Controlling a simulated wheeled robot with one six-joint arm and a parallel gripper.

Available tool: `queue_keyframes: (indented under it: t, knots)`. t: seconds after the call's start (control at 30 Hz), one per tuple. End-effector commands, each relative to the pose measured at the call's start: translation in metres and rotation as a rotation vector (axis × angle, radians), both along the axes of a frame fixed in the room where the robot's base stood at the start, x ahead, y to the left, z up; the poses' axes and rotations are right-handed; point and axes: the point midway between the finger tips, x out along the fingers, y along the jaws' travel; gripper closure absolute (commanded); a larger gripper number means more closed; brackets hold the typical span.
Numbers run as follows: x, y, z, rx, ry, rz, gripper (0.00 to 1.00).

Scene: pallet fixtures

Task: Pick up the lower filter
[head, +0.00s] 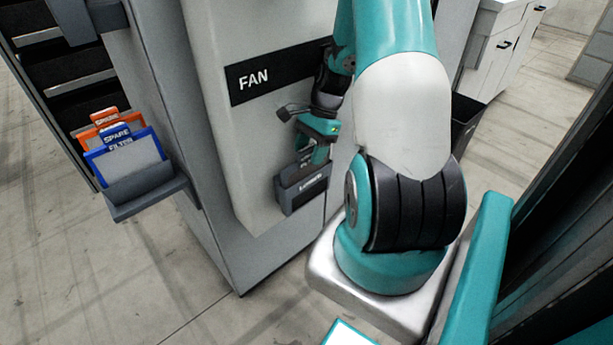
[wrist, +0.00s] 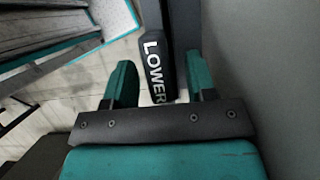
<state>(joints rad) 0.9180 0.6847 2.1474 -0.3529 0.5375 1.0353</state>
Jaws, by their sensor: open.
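In the wrist view a dark grey piece with white letters LOWER (wrist: 154,66) lies between the two teal fingers of my gripper (wrist: 160,84). The fingers are apart, with a gap on each side of the piece. In the head view a dark grey box-like part with small pale lettering (head: 303,192) sits low on the grey cabinet face. My gripper (head: 309,162) is just above it there, pointing down. Whether the fingers touch it cannot be told. The filter's body is not clearly seen.
The grey cabinet (head: 210,90) bears a black FAN label (head: 275,78). At its left a grey holder (head: 146,190) carries a blue-framed spare filter (head: 128,160) and an orange-framed one (head: 92,131). In the wrist view a grey wall (wrist: 265,70) stands close on the right.

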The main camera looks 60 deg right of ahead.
Motion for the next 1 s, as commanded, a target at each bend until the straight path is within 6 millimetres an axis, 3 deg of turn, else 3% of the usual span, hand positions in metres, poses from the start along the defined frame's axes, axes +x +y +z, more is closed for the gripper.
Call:
queue_keyframes:
  t: [0.13,0.23,0.47,0.57,0.7,1.0]
  knots:
    - [0.005,0.023,0.001,0.0,0.001,0.002,0.49]
    - [0.006,0.024,-0.009,0.0,0.001,-0.001,0.49]
    - [0.006,0.024,-0.011,-0.001,-0.001,0.0,0.49]
    - [0.006,0.024,-0.011,-0.001,-0.001,0.0,0.67]
    - [0.006,0.024,-0.011,-0.001,-0.001,0.0,0.99]
    - [0.006,0.024,-0.01,-0.001,-0.001,0.0,1.0]
